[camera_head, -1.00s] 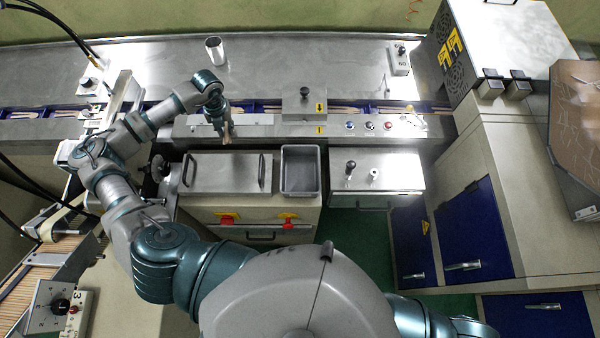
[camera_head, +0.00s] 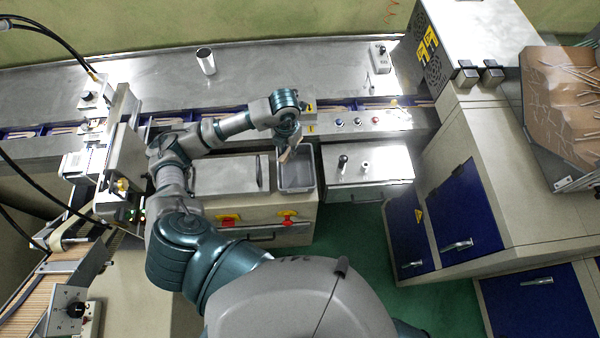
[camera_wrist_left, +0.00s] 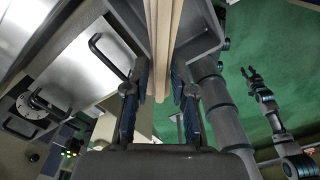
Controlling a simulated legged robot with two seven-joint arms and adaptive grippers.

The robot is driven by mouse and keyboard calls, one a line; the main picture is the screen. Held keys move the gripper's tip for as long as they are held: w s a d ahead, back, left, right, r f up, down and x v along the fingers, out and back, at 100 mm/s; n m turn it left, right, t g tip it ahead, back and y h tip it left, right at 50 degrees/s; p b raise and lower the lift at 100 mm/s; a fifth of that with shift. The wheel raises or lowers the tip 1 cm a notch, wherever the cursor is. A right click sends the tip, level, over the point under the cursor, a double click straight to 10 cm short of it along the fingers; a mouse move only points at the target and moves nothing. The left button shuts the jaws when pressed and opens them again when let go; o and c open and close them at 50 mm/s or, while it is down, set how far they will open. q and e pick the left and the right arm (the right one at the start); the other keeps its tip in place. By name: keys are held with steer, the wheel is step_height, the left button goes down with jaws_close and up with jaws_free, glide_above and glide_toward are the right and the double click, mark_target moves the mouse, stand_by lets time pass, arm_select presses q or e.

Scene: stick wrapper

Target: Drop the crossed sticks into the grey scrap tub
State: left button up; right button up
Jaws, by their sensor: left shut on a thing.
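The grey scrap tub (camera_head: 297,184) is set in the bench front, right of a flat steel lid. My left gripper (camera_head: 287,148) is over the tub's back part, pointing down. It is shut on the crossed sticks (camera_wrist_left: 163,35), pale wooden strips lying side by side between its fingers in the left wrist view. The tub's grey wall (camera_wrist_left: 201,42) shows behind the sticks there. The sticks' far ends are cut off by that view's top edge. My right gripper (camera_wrist_left: 251,75) hangs over the green floor with its fingers apart and nothing between them.
A conveyor with blue compartments (camera_head: 335,105) runs behind the tub. A steel lid with a handle (camera_head: 225,173) is left of the tub. A steel plate with a black knob (camera_head: 343,160) is to its right. A metal cup (camera_head: 206,62) stands at the back.

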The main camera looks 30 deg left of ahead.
arm_select(q)
step_height(320, 180, down, 5)
steer(key=b, duration=0.2)
steer(key=shift+a+f+b, duration=0.1)
steer(key=shift+f+b, duration=0.05)
steer(key=shift+b, duration=0.2)
steer(key=o, duration=0.8)
steer(key=shift+o, duration=0.3)
steer(key=shift+a, duration=0.1)
steer(key=shift+a, duration=0.1)
